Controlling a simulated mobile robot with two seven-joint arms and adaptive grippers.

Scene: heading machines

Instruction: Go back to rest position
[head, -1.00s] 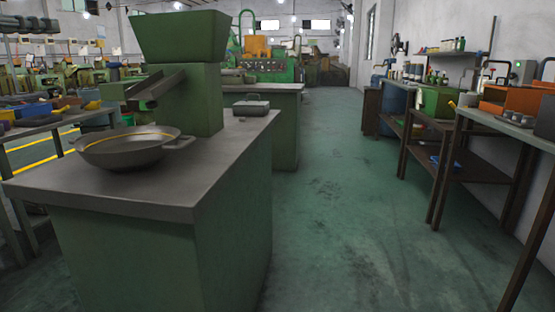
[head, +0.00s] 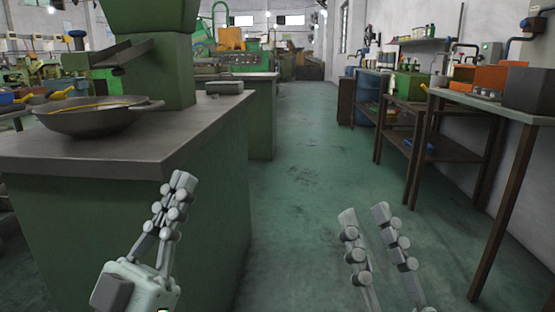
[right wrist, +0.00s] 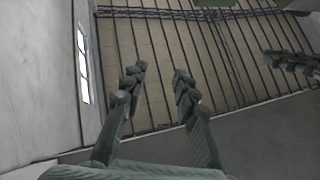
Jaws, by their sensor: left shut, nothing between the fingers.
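My left gripper (head: 172,212) is at the lower left of the head view, in front of the near green cabinet. Its fingers are together with nothing between them. My right gripper (head: 364,214) is at the lower middle right of the head view, over the green floor. Its two fingers stand apart with an empty gap. It also shows in the right wrist view (right wrist: 158,72), fingers apart and nothing between them. No object is in contact with either gripper.
A green cabinet with a grey top (head: 150,148) stands close on the left, bearing a dark pan (head: 95,120) and a green machine (head: 165,70). Workbenches (head: 465,100) with boxes line the right wall. The green floor aisle (head: 310,150) between is clear.

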